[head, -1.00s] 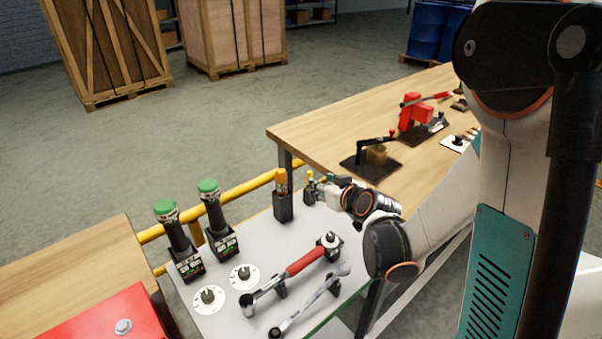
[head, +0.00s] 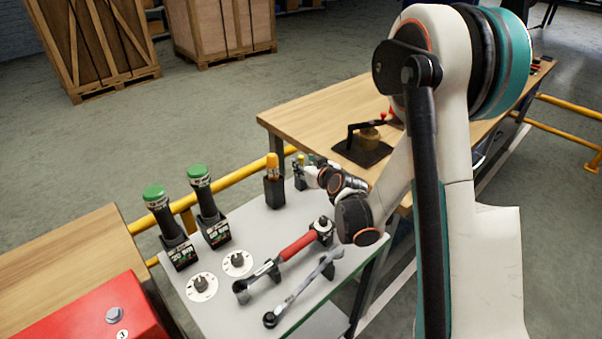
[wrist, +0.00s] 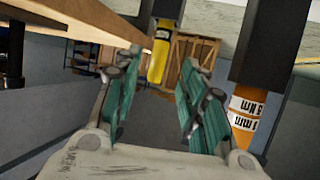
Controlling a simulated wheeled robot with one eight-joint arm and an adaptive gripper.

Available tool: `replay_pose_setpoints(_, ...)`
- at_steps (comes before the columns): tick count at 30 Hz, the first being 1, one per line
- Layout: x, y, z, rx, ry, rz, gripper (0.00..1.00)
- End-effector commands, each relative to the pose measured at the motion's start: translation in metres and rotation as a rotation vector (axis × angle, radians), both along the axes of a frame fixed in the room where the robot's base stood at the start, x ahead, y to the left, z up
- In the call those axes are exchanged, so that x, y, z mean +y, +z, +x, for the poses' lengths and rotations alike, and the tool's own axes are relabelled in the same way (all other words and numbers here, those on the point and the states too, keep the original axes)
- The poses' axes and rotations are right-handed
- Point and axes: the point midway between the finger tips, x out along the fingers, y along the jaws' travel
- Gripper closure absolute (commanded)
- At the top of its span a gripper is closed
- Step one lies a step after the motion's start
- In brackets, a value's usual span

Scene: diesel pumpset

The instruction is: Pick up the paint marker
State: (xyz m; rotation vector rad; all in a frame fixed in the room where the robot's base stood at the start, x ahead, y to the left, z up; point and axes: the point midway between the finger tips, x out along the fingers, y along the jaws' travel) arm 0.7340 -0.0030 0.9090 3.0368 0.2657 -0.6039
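A slim yellow pen-like object, which looks like the paint marker (wrist: 158,62), shows in the wrist view in a dark holder, seen upside down. It appears between and just beyond the fingertips of my gripper (wrist: 162,70). The teal fingers are apart with nothing held. In the head view a small yellow-topped item (head: 300,160) stands at the far edge of the grey bench, with my gripper (head: 309,171) close beside it; whether they touch is hidden. An orange labelled object (wrist: 246,108) sits in another black holder at the right; it also shows in the head view (head: 272,162).
The grey bench (head: 225,292) also holds two green-capped bottles (head: 157,205) (head: 203,188), two round dials (head: 201,286) (head: 237,262), a red-handled wrench (head: 295,247) and a second wrench (head: 303,290). A yellow rail (head: 238,181) runs behind. A wooden table (head: 300,115) stands beyond.

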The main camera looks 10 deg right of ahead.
Motion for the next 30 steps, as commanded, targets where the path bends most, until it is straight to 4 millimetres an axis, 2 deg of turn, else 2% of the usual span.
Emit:
replay_pose_setpoints(5,0.001,-0.012,0.012,0.000,0.000,0.000,0.62)
replay_pose_setpoints(12,0.004,-0.028,0.040,0.000,0.000,0.000,0.62)
replay_pose_setpoints(20,0.004,-0.028,0.044,0.000,0.000,0.000,0.62)
replay_pose_setpoints(25,0.004,-0.027,0.043,0.000,0.000,0.000,1.00)
replay_pose_setpoints(30,0.004,-0.027,0.043,0.000,0.000,0.000,1.00)
